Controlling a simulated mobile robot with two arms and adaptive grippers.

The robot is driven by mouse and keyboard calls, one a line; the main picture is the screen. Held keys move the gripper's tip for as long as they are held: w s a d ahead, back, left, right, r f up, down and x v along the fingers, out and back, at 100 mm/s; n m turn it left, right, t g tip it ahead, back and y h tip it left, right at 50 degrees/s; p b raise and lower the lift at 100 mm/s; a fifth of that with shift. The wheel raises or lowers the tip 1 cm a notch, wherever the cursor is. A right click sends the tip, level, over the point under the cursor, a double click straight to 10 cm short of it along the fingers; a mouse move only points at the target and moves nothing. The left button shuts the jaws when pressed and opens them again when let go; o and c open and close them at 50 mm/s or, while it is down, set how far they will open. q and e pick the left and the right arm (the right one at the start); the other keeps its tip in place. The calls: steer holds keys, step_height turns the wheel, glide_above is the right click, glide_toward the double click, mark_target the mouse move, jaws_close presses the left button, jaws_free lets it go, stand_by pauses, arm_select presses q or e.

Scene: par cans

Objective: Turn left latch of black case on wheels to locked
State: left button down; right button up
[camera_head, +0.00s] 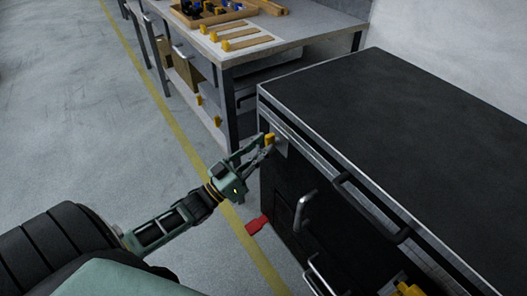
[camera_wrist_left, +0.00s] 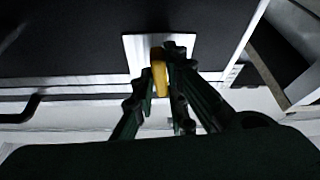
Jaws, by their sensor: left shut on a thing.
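The black case on wheels (camera_head: 420,120) fills the right of the head view, with metal edging along its lid. Its left latch is a yellow handle (camera_head: 270,139) on a pale metal plate near the case's left corner. In the left wrist view the yellow latch handle (camera_wrist_left: 159,78) stands in front of the plate (camera_wrist_left: 133,47). My left gripper (camera_head: 266,146) is shut on this handle, its fingers on either side of it. The fingers hide part of the handle, and I cannot tell the latch's exact angle. My right gripper is not in view.
A second yellow latch (camera_head: 408,289) shows at the bottom right. A black handle (camera_head: 372,205) and a metal handle (camera_head: 304,208) stick out from the case front. A red caster pedal (camera_head: 256,225) is near the floor. A workbench (camera_head: 290,45) stands behind.

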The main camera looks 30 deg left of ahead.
arm_select(q)
steer(key=shift+f+m+h, duration=0.1)
steer(key=shift+m+h, duration=0.3)
steer(key=shift+m, duration=0.8)
steer(key=c, duration=1.8)
jaws_free()
steer(key=shift+a, duration=0.1)
steer(key=shift+o, duration=0.2)
steer(key=v, duration=1.2)
steer(key=shift+a, duration=0.1)
